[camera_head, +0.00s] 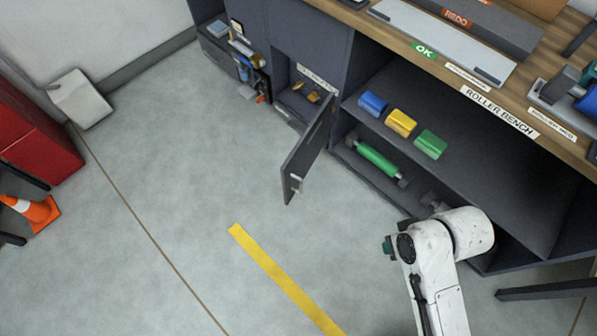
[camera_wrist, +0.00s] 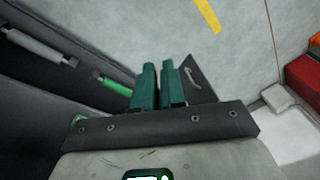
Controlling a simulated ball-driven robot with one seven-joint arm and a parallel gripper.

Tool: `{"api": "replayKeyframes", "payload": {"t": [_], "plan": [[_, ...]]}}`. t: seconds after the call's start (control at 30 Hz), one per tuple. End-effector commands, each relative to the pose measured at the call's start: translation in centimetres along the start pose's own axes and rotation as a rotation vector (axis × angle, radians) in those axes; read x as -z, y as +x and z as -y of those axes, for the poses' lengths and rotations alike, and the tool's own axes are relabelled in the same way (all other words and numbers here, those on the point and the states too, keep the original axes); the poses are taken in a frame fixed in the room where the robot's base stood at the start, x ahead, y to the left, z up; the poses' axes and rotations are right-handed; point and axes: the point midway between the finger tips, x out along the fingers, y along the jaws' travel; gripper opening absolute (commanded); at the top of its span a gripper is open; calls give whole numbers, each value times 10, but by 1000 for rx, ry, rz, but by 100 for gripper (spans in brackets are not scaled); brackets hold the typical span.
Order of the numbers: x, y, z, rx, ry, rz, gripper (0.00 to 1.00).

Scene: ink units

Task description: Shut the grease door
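The grease door (camera_head: 308,153) is a dark grey panel that stands open, swung out from a small compartment (camera_head: 296,101) under the bench. A handle shows near its lower free end. Yellow items lie inside the compartment. In the wrist view the door (camera_wrist: 207,97) with its pale handle shows just beyond and right of my fingertips. My gripper (camera_wrist: 158,66) has its two teal fingers close together, with only a thin gap and nothing visible between them. In the head view my gripper (camera_head: 388,246) is mostly hidden behind my white wrist, right of and below the door, apart from it.
A tool rack (camera_head: 245,62) stands left of the compartment. Red cabinet (camera_head: 35,140) and cone (camera_head: 37,212) are far left.

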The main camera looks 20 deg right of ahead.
Motion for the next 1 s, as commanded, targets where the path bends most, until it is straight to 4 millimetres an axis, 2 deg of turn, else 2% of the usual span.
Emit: {"api": "replayKeyframes", "payload": {"t": [0.03,0.1,0.3,0.4,0.53,0.7,0.83,1.0], "plan": [[6,36,1,55,18,-21,5],[17,64,9,143,48,-53,0],[52,129,29,395,147,-148,0],[70,155,37,523,206,-197,0],[96,182,44,691,288,-262,0],[130,207,46,917,405,-348,0],[155,217,42,1081,494,-410,0],[177,217,33,1238,577,-465,0]]}}
